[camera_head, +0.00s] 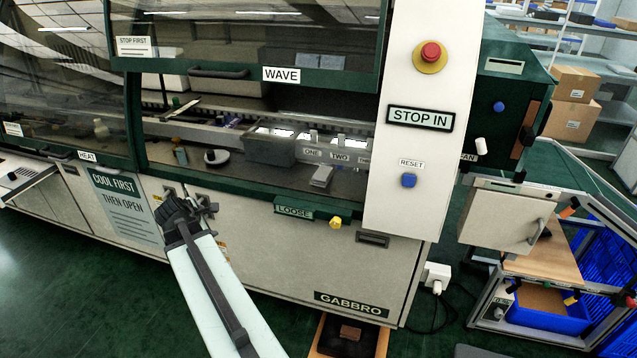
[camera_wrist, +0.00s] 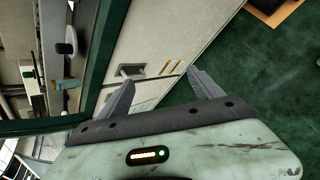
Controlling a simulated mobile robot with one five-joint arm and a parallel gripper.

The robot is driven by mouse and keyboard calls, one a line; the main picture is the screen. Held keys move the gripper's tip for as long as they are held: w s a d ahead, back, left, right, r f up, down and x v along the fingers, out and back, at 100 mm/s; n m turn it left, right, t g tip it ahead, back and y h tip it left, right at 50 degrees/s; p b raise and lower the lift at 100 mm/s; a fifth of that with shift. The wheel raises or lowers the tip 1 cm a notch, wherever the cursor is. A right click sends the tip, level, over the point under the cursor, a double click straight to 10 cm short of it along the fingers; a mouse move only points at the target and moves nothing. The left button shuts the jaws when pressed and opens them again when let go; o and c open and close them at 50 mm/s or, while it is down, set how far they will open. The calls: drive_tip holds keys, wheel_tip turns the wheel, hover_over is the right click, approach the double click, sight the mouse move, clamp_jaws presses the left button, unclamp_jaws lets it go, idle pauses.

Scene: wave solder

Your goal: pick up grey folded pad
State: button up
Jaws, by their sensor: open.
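A small light-grey flat piece (camera_head: 322,176) lies on the ledge inside the machine's open bay, below the labelled boxes. It looks like the grey folded pad, but it is too small to make out any fold. I cannot pick it out in the wrist view. My gripper (camera_head: 188,203) is in front of the machine's lower panel, left of and lower than the grey piece. In the wrist view my gripper (camera_wrist: 160,80) is open, with its two fingers spread and nothing between them.
A green hood (camera_head: 250,75) hangs above the bay. A white STOP IN column (camera_head: 418,130) stands right of it. Green floor (camera_head: 75,270) is clear at left.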

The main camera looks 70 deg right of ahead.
drive_tip(key=s+d+r+n+g+h+b, duration=0.1)
drive_tip(key=s+d+r+n+h, duration=0.15)
drive_tip(key=s+d, duration=0.5)
drive_tip(key=s+d+r+n+h, duration=0.1)
drive_tip(key=s+d+n, duration=0.3)
drive_tip(key=d, duration=0.7)
drive_tip(key=n+g+h+b, duration=0.1)
drive_tip(key=g+h, duration=0.1)
approach(322, 174)
drive_tip(key=x, duration=0.2)
drive_tip(key=shift+s+d+r, duration=0.1)
drive_tip(key=shift+d+r, duration=0.05)
drive_tip(key=shift+d, duration=0.25)
drive_tip(key=b+x, duration=0.1)
drive_tip(key=x, duration=0.1)
drive_tip(key=b+x, duration=0.1)
drive_tip(key=x, duration=0.2)
drive_tip(key=b+x, duration=0.2)
drive_tip(key=shift+w+d+f, duration=0.2)
drive_tip(key=shift+f, duration=0.35)
drive_tip(key=shift+a+r, duration=0.1)
drive_tip(key=shift+c, duration=0.2)
drive_tip(key=c, duration=1.4)
drive_tip(key=shift+r+p, duration=0.1)
drive_tip(key=shift+p, duration=0.2)
wheel_tip(322, 174, up, 10)
drive_tip(key=p, duration=0.9)
drive_tip(key=shift+p, duration=0.35)
